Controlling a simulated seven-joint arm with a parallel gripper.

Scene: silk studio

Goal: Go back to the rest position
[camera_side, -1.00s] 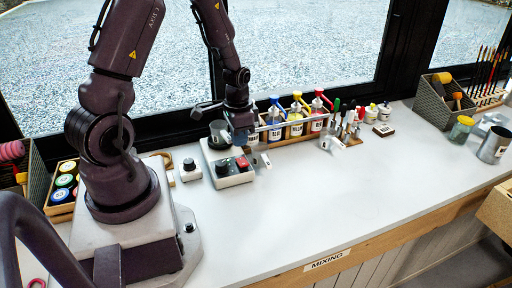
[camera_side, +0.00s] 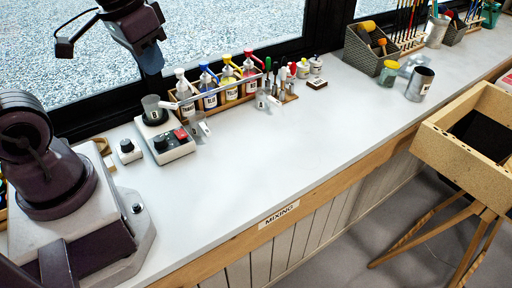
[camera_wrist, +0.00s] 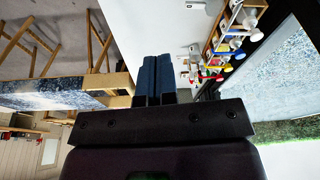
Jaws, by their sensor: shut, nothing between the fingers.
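My gripper (camera_side: 150,62) is raised high above the back of the white bench (camera_side: 250,160) in the side view, in front of the window. In the wrist view the two blue fingers of my gripper (camera_wrist: 154,78) are together, with nothing between them. The gripper is well clear of the bench and touches nothing.
Below the gripper stand a control box with a cup (camera_side: 163,137) and a small knob unit (camera_side: 128,151). A rack of pump bottles (camera_side: 222,93) runs along the window. The bench's middle is clear. A wooden stand (camera_side: 466,135) is at the right.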

